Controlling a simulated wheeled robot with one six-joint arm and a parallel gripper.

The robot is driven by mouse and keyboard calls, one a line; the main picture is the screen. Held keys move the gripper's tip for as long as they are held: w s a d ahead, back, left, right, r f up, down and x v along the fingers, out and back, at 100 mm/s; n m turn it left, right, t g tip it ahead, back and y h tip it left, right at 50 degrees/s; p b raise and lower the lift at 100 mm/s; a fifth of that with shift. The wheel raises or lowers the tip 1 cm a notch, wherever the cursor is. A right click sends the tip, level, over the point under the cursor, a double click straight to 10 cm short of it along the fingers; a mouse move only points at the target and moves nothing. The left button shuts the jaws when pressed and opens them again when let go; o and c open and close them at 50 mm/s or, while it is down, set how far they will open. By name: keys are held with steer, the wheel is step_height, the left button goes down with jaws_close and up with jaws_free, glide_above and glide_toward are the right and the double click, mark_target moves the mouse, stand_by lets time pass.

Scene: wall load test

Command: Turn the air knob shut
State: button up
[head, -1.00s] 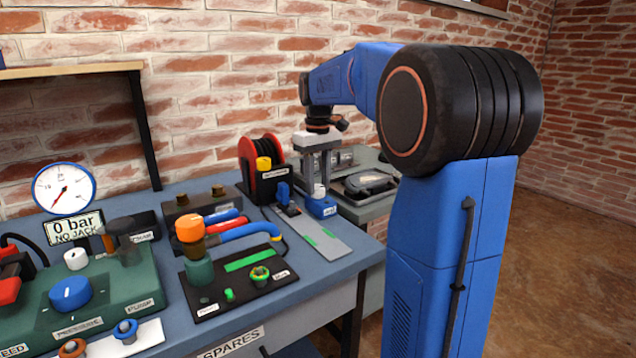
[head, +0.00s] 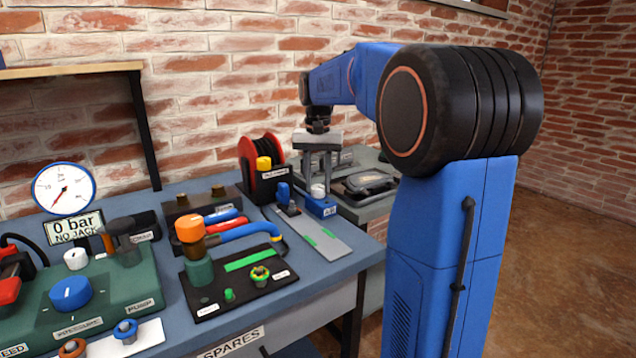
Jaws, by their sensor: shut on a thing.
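The air knob (head: 318,191) is a small white knob on top of a blue block (head: 321,208) with a label that seems to read "AIR". The block sits near the back right of the blue-grey bench. My gripper (head: 317,190) points straight down over it. Its two grey fingers stand on either side of the knob and are shut on it. Part of the knob is hidden by the fingers. The angle of the knob's mark is too small to tell.
A blue-handled part (head: 283,193) stands just left of the air block, by a grey plate (head: 325,240) with green strips. A red and black reel (head: 262,170) is behind. A gauge (head: 64,189) above a "0 bar, NO JACK" sign is at far left. The dark case (head: 368,184) lies to the right.

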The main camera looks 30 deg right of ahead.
mark_target(318, 186)
steer(key=shift+m, duration=0.3)
stand_by(0.4)
steer(key=o, duration=1)
steer(key=shift+o, duration=0.2)
steer(key=shift+r, duration=0.1)
step_height(318, 186, up, 17)
steer(key=shift+r, duration=0.1)
